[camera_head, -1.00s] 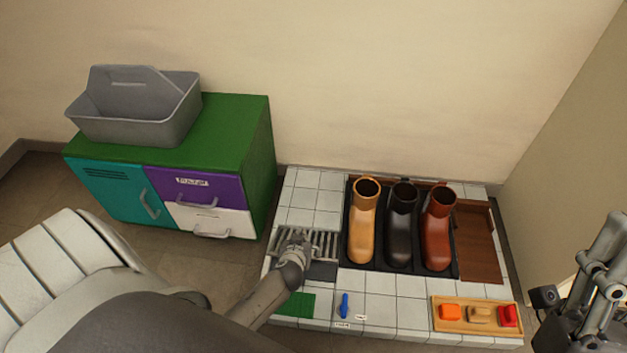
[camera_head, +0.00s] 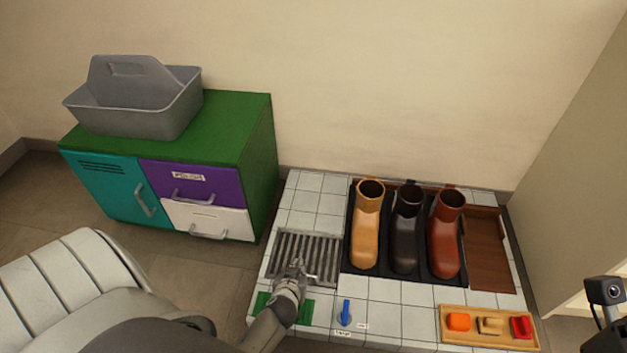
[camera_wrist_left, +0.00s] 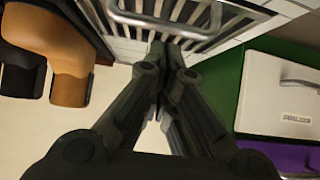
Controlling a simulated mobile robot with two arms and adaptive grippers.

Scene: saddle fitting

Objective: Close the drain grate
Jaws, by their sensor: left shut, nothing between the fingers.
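The drain grate (camera_head: 318,247), a grey slatted metal panel, lies in the tiled platform left of the boots, and no dark opening shows beside it in the head view. My left gripper (camera_head: 297,266) is over its near part, fingers shut and empty. In the left wrist view the closed fingertips (camera_wrist_left: 160,48) are close to a grey bar (camera_wrist_left: 190,32) in front of the grate slats (camera_wrist_left: 228,18). I cannot tell whether they touch it. My arm hides part of the grate's near edge.
Tan, black and red-brown boots (camera_head: 366,235) stand in a black tray right of the grate. A green patch (camera_head: 306,311) and a blue lever (camera_head: 346,310) lie near the front, with a wooden tray (camera_head: 475,339) to the right. A green cabinet (camera_head: 262,150) stands left.

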